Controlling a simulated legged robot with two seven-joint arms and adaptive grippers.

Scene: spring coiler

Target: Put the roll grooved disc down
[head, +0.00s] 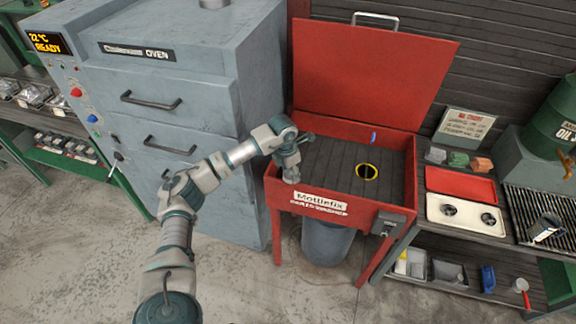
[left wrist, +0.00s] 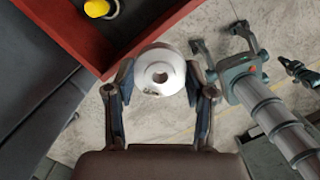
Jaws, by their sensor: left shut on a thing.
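The roll grooved disc (left wrist: 160,72) is a pale grey round piece with a centre hole, between the fingers of my left gripper (left wrist: 160,92) in the left wrist view. The gripper is shut on it. In the head view my left gripper (head: 290,160) hangs at the left front edge of the red parts washer (head: 320,209), and the pale disc (head: 291,175) shows just below it. Whether the disc touches the washer is unclear. My right gripper (left wrist: 222,45) shows in the left wrist view with its fingers apart and empty; it is outside the head view.
A grey oven (head: 165,100) stands close on the left. At right, a bench holds a red tray (head: 460,185) and a cream tray (head: 467,227) with two dark round parts.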

